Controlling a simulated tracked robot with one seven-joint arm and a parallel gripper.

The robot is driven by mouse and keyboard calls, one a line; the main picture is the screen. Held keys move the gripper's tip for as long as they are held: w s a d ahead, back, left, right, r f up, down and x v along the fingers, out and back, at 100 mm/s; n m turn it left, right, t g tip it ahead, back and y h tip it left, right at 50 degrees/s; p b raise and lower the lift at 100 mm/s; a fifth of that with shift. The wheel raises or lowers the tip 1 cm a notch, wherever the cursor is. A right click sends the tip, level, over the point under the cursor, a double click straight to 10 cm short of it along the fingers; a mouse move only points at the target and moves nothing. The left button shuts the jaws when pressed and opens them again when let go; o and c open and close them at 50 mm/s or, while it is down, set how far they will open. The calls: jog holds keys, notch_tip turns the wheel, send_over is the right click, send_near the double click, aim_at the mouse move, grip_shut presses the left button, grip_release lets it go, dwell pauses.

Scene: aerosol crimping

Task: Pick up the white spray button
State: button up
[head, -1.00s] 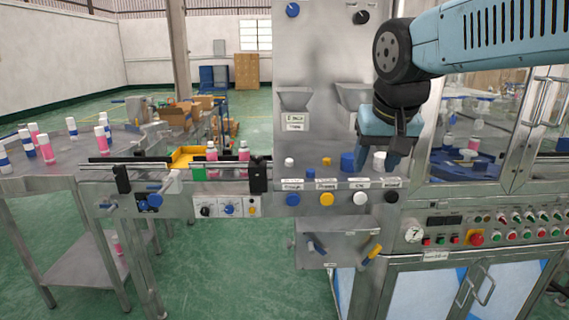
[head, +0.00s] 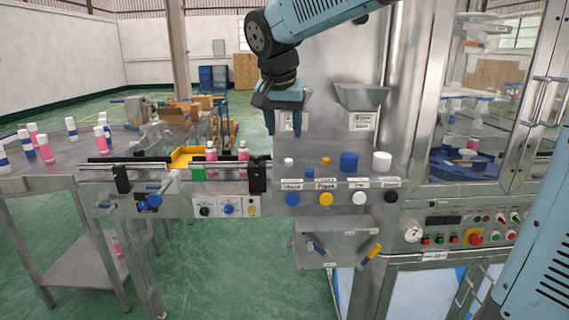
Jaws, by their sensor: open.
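A small white piece (head: 288,161), which looks like the spray button, stands on the steel ledge (head: 335,170) of the machine in the head view. It is at the left end of a row of parts. My gripper (head: 284,133) points down above and slightly left of it, with its two fingers apart and nothing between them. The fingertips are a little above the piece and do not appear to touch it.
A conveyor with pink bottles (head: 243,151) lies left. A steel hopper (head: 362,97) is on the panel behind.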

aim_at(289, 165)
jog(key=x, duration=0.9)
jog(key=shift+w+d+f, duration=0.15)
jog(key=shift+w+f, duration=0.05)
jog(key=shift+w, duration=0.2)
jog(key=shift+c, duration=0.2)
grip_shut()
